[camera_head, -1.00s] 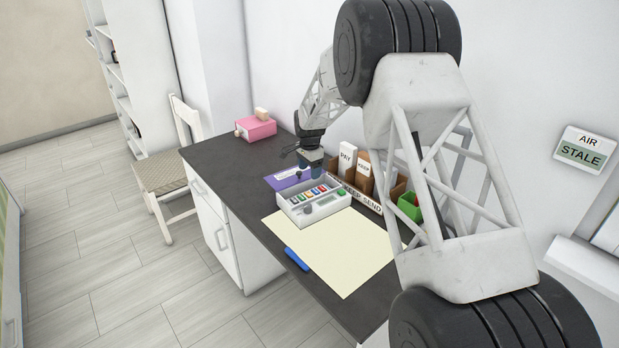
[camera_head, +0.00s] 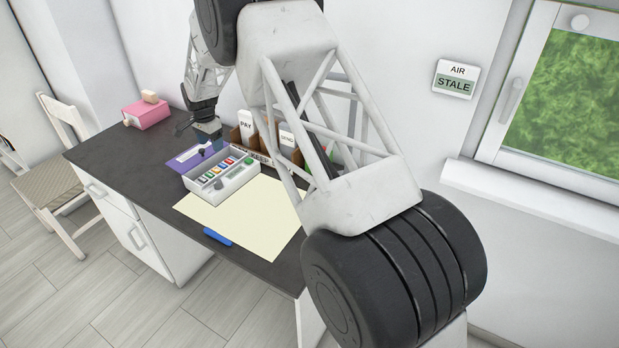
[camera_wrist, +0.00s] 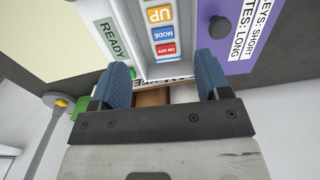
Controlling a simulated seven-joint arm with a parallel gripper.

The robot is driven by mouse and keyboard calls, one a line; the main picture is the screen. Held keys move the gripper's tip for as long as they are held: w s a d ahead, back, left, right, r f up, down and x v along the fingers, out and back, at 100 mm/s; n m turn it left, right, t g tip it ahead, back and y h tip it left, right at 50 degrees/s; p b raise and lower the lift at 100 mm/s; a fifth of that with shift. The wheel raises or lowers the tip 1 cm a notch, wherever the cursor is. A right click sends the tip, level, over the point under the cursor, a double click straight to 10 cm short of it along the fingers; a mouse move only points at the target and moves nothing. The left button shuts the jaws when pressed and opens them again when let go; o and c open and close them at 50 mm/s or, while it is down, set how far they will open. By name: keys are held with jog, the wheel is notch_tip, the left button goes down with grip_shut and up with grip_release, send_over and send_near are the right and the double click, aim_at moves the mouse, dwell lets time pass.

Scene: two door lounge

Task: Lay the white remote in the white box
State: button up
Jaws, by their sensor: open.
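A white box-like unit (camera_head: 240,186) sits on the dark desk, with a row of coloured keys, a dark knob and a small grey display. In the wrist view its keys (camera_wrist: 163,32) read UP, MODE and ON OFF, beside a green READY display (camera_wrist: 112,40). I cannot make out a separate white remote, nor tell whether the keyed strip is one lying in the box. My gripper (camera_head: 207,138) is over the far edge of this unit, pointing down. In the wrist view its blue fingers (camera_wrist: 165,85) are apart with nothing held between them.
A purple card (camera_head: 190,158) lies behind the unit, a cream sheet (camera_head: 245,215) in front, with a blue object (camera_head: 217,236) at its edge. A brown organizer with a PAY card (camera_head: 247,123) stands close to the right. A pink box (camera_head: 148,114) is at the far left.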

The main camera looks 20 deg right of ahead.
jog(key=s+d+r+n, duration=0.2)
jog(key=s+d+r, duration=0.4)
jog(key=s+r, duration=0.25)
jog(key=s+d+r+n+t, duration=0.1)
jog(key=s+d+r, duration=0.55)
jog(key=s, duration=0.25)
jog(key=s+d+r+n, duration=0.2)
jog(key=s+d+r, duration=0.3)
jog(key=s+r, duration=0.35)
jog(key=s+d+n, duration=0.2)
jog(key=s+d, duration=0.3)
jog(key=s, duration=1.3)
jog(key=s+d+n+t, duration=0.1)
jog(key=s+d, duration=0.3)
jog(key=s, duration=1.4)
jog(key=shift+d+f+n+t, duration=0.3)
jog(key=shift+d+f+n, duration=0.1)
jog(key=shift+n, duration=0.5)
